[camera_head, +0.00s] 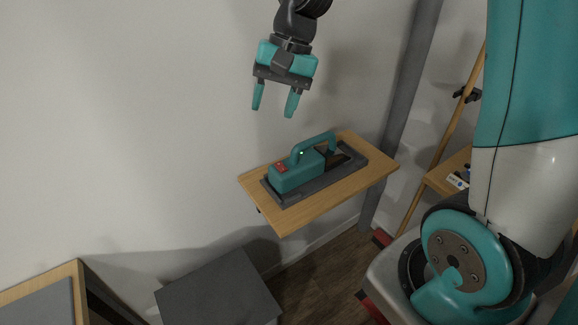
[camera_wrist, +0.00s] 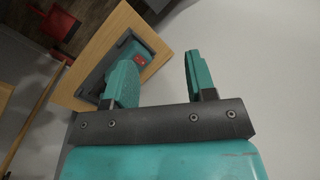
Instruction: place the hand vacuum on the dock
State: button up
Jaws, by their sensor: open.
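The teal hand vacuum (camera_head: 291,173) with a red button patch and a looped handle sits on a dark grey dock (camera_head: 343,174) on a wooden wall shelf (camera_head: 309,216). A small green light shows on its handle. My gripper (camera_head: 275,106) is open and empty, above the vacuum and apart from it, fingers pointing down. In the wrist view the gripper (camera_wrist: 158,80) is open, and part of the vacuum (camera_wrist: 143,56) shows beyond its left finger. That finger hides much of the vacuum and dock there.
A grey box (camera_head: 217,291) stands below the shelf, and a wood-edged cabinet (camera_head: 45,297) is at lower left. A grey pole (camera_head: 408,90) and a wooden rack (camera_head: 447,176) stand right of the shelf. The wall is close behind. The air between gripper and shelf is clear.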

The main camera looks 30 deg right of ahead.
jog(key=s+a+n, duration=0.4)
jog(key=s+n, duration=0.2)
jog(key=s, duration=0.3)
jog(key=s+a+r+n, duration=0.1)
jog(key=s+a+n, duration=0.4)
jog(key=s, duration=0.5)
jog(key=shift+r+n, duration=0.2)
jog(key=shift+n, duration=0.6)
jog(key=shift+w, duration=0.1)
